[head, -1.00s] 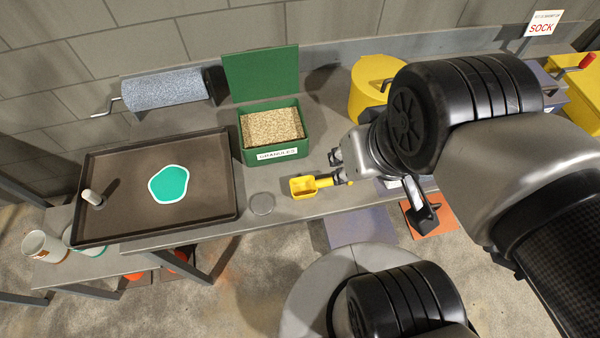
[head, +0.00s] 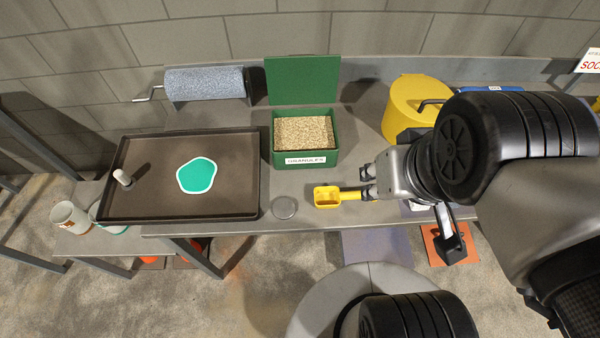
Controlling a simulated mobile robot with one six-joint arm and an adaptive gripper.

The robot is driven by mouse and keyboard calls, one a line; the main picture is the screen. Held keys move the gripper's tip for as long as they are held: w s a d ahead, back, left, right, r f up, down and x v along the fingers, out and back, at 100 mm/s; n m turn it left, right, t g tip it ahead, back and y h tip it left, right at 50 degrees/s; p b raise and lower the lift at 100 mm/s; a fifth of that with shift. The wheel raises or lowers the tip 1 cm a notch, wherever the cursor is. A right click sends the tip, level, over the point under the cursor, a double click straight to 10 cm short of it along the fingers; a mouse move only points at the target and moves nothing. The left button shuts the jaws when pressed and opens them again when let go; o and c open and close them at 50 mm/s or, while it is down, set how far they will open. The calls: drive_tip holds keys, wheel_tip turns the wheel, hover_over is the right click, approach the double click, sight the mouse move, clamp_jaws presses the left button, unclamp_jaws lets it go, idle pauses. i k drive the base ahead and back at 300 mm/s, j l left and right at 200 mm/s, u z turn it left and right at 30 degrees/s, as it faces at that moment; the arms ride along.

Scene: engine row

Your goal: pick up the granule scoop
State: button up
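The yellow granule scoop (head: 326,197) lies on the grey bench near its front edge, its square cup to the left and its handle pointing right. My gripper (head: 369,181) is at the handle's right end, coming in from the right. Its two dark fingertips show apart, with a gap between them, so it looks open. The handle's end passes by the nearer fingertip, which partly hides it. I cannot tell whether they touch.
A green open box of granules (head: 275,150) stands behind the scoop. A dark tray (head: 140,207) with a green puddle is further left. A yellow bin (head: 405,100) stands behind my gripper.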

sight(325, 197)
drive_tip(key=k+j+z, duration=0.1)
drive_tip(key=z, duration=0.3)
drive_tip(key=k+j+z, duration=0.15)
drive_tip(key=z, duration=0.2)
drive_tip(key=k+j+z, duration=0.15)
drive_tip(key=z, duration=0.25)
